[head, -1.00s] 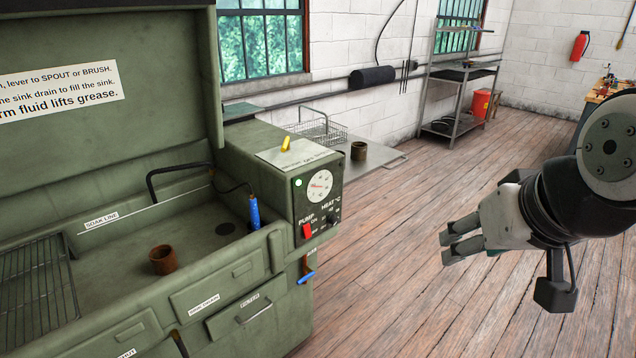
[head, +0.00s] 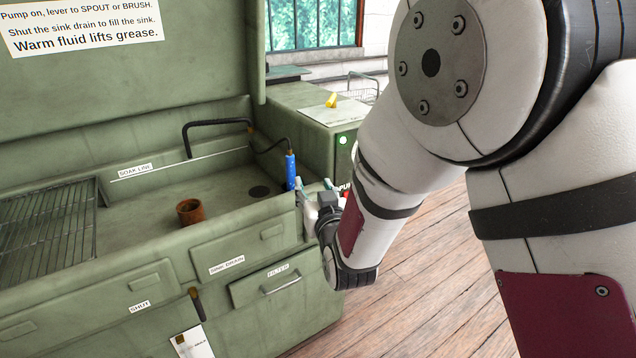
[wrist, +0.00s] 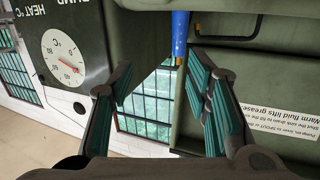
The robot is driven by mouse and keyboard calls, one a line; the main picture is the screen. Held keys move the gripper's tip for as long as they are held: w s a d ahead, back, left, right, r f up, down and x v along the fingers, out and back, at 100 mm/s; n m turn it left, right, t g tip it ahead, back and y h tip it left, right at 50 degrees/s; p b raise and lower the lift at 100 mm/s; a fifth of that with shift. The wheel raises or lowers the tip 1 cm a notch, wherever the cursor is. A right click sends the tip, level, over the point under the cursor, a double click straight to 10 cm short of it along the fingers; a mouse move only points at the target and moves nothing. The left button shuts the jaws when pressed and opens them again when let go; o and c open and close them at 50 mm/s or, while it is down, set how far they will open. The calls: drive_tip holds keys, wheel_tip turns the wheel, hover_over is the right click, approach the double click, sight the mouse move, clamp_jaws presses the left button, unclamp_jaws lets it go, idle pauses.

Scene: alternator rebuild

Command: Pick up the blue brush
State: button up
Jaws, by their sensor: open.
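The blue brush (head: 291,170) stands upright at the right end of the green parts washer's sink, with a black hose running from its top. In the wrist view the blue brush (wrist: 180,32) shows at the top centre, upside down, ahead of the fingers and near the right finger. My gripper (head: 312,190) is at the sink's right front corner, just right of the brush. In the wrist view my gripper (wrist: 160,85) is open, with teal pads apart and nothing between them but background. I cannot tell whether a finger touches the brush.
The green washer sink (head: 150,225) holds a rusty cup (head: 190,211) and a wire rack (head: 45,235). A black spout (head: 215,124) arches at the back. The control box (head: 310,130) with its gauge (wrist: 63,58) stands close beside my gripper. Wooden floor lies at the right.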

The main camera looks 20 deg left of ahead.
sight(292, 171)
drive_tip(key=shift+n+y, duration=0.3)
drive_tip(key=shift+y, duration=0.2)
drive_tip(key=w+a, duration=0.2)
drive_tip(key=w+a+f, duration=0.1)
drive_tip(key=w+a, duration=0.1)
drive_tip(key=a, duration=0.1)
drive_tip(key=w+a+f+b, duration=0.1)
drive_tip(key=w+a, duration=0.1)
drive_tip(key=shift+a+f, duration=0.1)
drive_tip(key=shift+a, duration=0.05)
drive_tip(key=shift+t, duration=0.3)
drive_tip(key=shift+b+x, duration=0.4)
drive_tip(key=shift+x, duration=2.15)
drive_tip(key=shift+a+f, duration=0.1)
drive_tip(key=shift+f, duration=0.05)
clamp_jaws()
